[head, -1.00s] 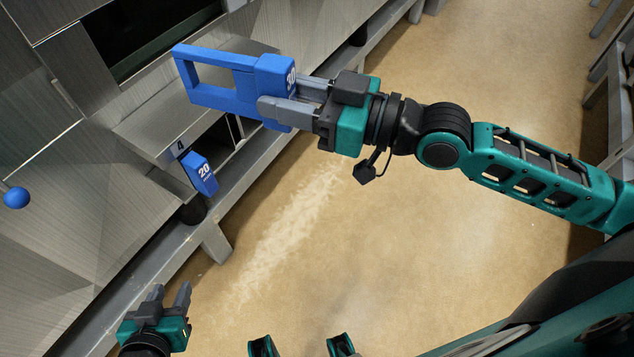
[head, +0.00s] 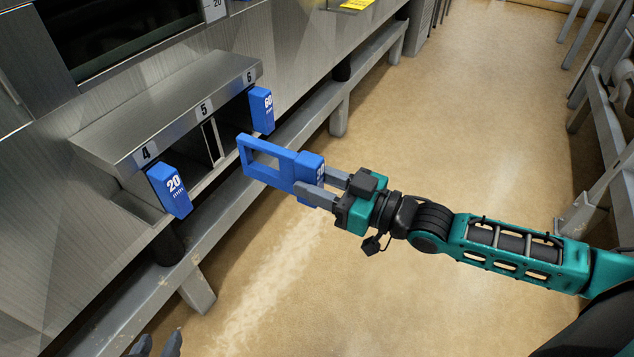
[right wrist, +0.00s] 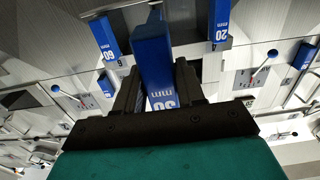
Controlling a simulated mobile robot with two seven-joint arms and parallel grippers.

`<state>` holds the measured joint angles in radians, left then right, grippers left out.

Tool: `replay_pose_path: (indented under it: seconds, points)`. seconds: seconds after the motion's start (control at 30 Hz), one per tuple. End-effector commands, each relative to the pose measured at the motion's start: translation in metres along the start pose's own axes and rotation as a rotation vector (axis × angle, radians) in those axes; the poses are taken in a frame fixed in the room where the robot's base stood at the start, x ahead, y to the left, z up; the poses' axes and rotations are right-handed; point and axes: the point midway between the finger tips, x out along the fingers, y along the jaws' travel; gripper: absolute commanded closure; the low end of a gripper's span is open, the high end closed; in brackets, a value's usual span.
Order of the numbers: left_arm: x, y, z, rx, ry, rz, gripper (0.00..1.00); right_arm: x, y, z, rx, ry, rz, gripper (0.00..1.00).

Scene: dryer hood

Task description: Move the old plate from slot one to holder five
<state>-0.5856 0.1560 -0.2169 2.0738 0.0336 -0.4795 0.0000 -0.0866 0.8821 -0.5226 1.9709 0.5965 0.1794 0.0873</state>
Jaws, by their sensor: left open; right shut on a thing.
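My right gripper (head: 325,192) is shut on a blue plate (head: 268,170) with a rectangular window, held by its thick end block in front of the holder box. The held plate also shows in the right wrist view (right wrist: 153,60), its number partly hidden by the fingers. The steel holder box (head: 165,105) has slots labelled 4, 5 and 6. Slot 5 (head: 208,138) looks empty, with a thin divider beside it. The plate's free end is apart from the box, to the right of slot 5. My left gripper (head: 155,346) is open and empty at the bottom edge, mostly cut off.
A blue 20 mm plate (head: 170,190) fills slot 4, and a blue 60 mm plate (head: 262,110) fills slot 6. A steel rail (head: 225,200) with legs runs below the box. The floor (head: 440,130) to the right is clear.

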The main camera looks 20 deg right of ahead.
Motion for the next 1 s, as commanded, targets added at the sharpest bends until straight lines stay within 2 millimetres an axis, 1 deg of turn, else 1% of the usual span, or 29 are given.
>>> replay_pose_path:
  seconds: [0.13,0.17,0.4,0.7,0.83,1.0]
  points:
    - [-0.004,0.0,-0.003,-0.001,-0.005,0.0,0.57,0.0,0.0,-0.004,0.001,0.006,-0.001,1.0]
    - [-0.003,0.0,0.0,-0.001,-0.006,0.0,0.57,0.003,0.0,-0.002,0.001,0.008,0.0,1.0]
    - [0.0,0.0,0.008,-0.003,-0.011,-0.001,0.57,0.025,0.0,-0.001,0.0,0.01,-0.001,1.0]
    - [0.003,0.001,0.011,-0.009,-0.01,-0.002,0.57,0.05,0.0,-0.001,0.0,0.007,0.0,1.0]
    - [0.004,0.001,0.012,-0.013,-0.009,-0.002,0.57,0.056,0.0,-0.001,0.0,0.007,-0.001,1.0]
    - [0.004,0.002,0.012,-0.014,-0.009,-0.002,0.57,0.058,0.0,-0.001,0.0,0.006,-0.002,1.0]
